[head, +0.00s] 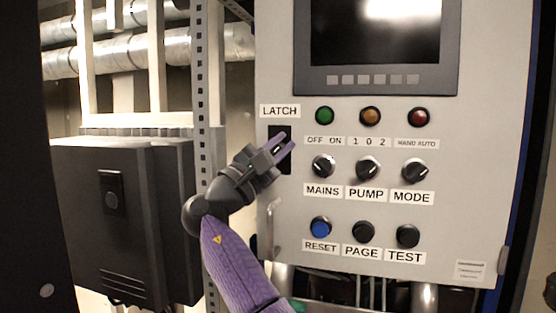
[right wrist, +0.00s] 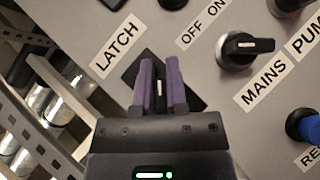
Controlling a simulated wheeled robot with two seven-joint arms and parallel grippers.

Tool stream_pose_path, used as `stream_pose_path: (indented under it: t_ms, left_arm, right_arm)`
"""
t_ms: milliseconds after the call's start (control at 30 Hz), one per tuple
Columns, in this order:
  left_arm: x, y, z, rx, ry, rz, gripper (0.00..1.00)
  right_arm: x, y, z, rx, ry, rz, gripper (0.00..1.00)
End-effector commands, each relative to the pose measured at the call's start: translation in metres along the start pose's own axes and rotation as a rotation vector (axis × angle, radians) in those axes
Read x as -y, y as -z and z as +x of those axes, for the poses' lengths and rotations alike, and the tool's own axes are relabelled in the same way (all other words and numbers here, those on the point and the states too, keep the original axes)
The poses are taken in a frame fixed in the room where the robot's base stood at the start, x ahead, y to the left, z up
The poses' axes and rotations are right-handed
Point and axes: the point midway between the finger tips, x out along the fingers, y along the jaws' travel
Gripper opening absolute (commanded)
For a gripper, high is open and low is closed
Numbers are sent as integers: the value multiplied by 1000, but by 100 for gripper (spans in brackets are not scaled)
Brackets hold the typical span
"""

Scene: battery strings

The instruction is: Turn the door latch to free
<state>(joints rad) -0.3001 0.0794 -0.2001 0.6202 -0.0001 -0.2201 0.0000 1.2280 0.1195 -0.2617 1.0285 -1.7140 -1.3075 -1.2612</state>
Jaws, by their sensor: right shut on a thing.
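The door latch (head: 287,164) is a dark upright plate under the LATCH label, at the left edge of the grey panel door (head: 480,180). My right gripper (head: 282,142) reaches it from the lower left, its purple fingers in front of the plate. In the right wrist view the latch plate (right wrist: 192,98) lies behind the fingers, and my right gripper (right wrist: 160,64) is shut on the latch handle (right wrist: 159,88), a small part with a light mark between the fingers. Most of the handle is hidden, so its exact angle is unclear. My left gripper is not in view.
The MAINS knob (head: 323,166) and a green lamp (head: 325,116) are close right of the latch. A blue RESET button (head: 321,227) is lower. A door handle (head: 271,225) stands below the latch. A perforated post (head: 202,110) and black box (head: 125,215) are left.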

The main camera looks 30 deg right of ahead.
Motion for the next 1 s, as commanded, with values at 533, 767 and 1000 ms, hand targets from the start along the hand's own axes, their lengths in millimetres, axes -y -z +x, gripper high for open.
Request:
stream_pose_path:
  t_ms: [533, 767, 1000]
  left_arm:
    - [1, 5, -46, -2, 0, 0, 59]
    - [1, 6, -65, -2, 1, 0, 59]
    - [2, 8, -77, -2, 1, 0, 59]
  right_arm:
    - [3, 0, 1, -6, 362, 351, 0]
    - [6, 1, 0, -4, 481, 472, 0]
    - [8, 3, -2, -4, 563, 557, 0]
